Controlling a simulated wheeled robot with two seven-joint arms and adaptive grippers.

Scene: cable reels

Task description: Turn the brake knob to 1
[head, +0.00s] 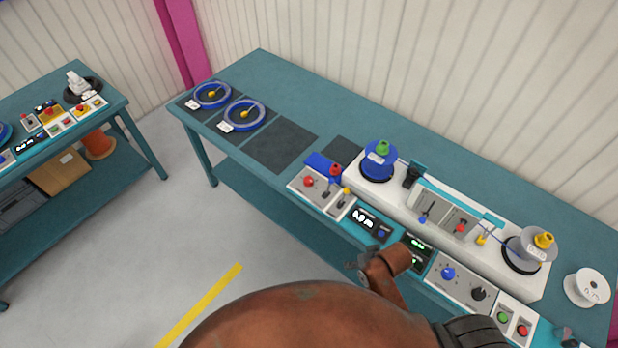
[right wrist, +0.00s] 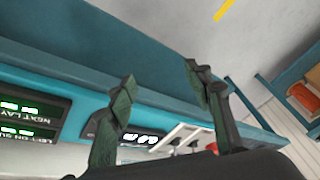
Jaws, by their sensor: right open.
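A grey control panel (head: 463,284) on the bench front carries a blue knob (head: 448,273) and a black knob (head: 478,293). The lettering is too small to tell which is the brake knob or what it points to. My right gripper (head: 364,266) is in front of the bench edge, left of these knobs, partly hidden by its own arm. In the right wrist view the same gripper (right wrist: 160,78) has its two dark fingers apart with nothing between them. The knobs do not show in the right wrist view. My left gripper is not in view.
A length display (head: 367,220) and a green-lit display (head: 415,252) sit beside my right gripper. A blue reel (head: 378,165) and a grey reel (head: 530,249) stand on the white machine base. A switch panel (head: 320,190) is further left. Open floor lies before the bench.

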